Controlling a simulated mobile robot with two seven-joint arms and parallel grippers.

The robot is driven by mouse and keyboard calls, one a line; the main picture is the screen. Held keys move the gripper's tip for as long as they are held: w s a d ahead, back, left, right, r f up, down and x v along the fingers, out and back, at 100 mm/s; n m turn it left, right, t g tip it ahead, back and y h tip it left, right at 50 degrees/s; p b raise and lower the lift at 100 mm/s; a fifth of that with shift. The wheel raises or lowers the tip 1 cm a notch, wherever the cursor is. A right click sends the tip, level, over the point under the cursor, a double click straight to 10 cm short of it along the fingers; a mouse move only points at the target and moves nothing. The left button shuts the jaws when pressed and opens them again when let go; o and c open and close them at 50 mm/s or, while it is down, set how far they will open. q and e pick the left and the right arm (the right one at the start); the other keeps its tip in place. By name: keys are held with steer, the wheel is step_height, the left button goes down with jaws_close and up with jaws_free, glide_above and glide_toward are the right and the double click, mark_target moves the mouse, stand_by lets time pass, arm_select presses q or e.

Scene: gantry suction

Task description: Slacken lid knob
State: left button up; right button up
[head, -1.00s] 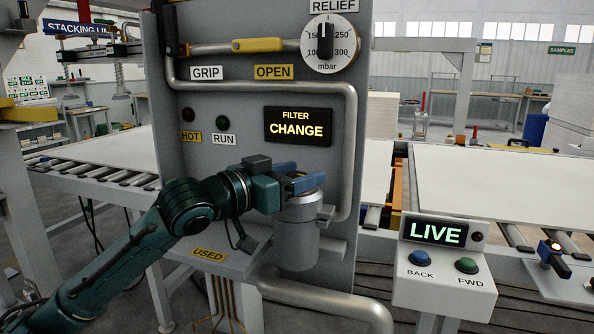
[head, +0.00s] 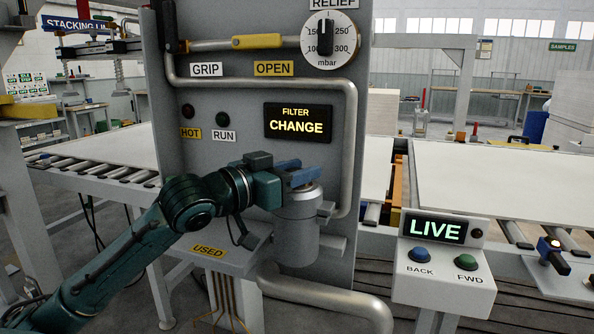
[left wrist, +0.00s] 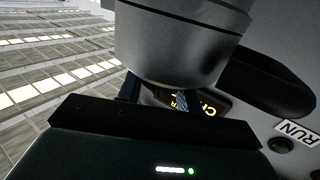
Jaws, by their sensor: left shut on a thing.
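The grey filter canister (head: 297,238) stands upright on the front of the grey panel, with its lid (head: 300,199) at the top. My left gripper (head: 302,175) reaches in from the left, just above the lid, with its blue fingers shut. The lid knob is hidden between the fingers, which are shut on it. In the left wrist view, the dark fingers (left wrist: 158,95) show below a large grey round body (left wrist: 185,45); the knob cannot be made out there. My right gripper is not in view.
The panel (head: 240,165) stands close behind, with a lit "FILTER CHANGE" display (head: 298,123) and a bent pipe (head: 351,150) right of the canister. A "USED" shelf (head: 215,253) lies below my left arm. A "LIVE" button box (head: 440,262) stands to the right.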

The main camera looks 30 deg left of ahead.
arm_select(q)
steer(key=shift+r+y+p, duration=0.1)
steer(key=shift+y+p, duration=0.2)
steer(key=shift+p, duration=0.05)
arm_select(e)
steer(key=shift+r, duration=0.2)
arm_select(q)
steer(key=shift+d+r+n+y+p, duration=0.1)
steer(key=shift+n+y+p, duration=0.6)
steer(key=shift+n+y, duration=0.15)
steer(key=n+y+p, duration=0.2)
steer(key=y, duration=0.1)
steer(key=shift+t, duration=0.3)
steer(key=n+y+p, duration=0.1)
steer(key=n+y, duration=0.1)
steer(key=y, duration=0.1)
steer(key=shift+y, duration=0.25)
steer(key=shift+f+n+g+y+p, duration=0.2)
steer(key=shift+n+g+y+p, duration=0.25)
steer(key=shift+y, duration=0.25)
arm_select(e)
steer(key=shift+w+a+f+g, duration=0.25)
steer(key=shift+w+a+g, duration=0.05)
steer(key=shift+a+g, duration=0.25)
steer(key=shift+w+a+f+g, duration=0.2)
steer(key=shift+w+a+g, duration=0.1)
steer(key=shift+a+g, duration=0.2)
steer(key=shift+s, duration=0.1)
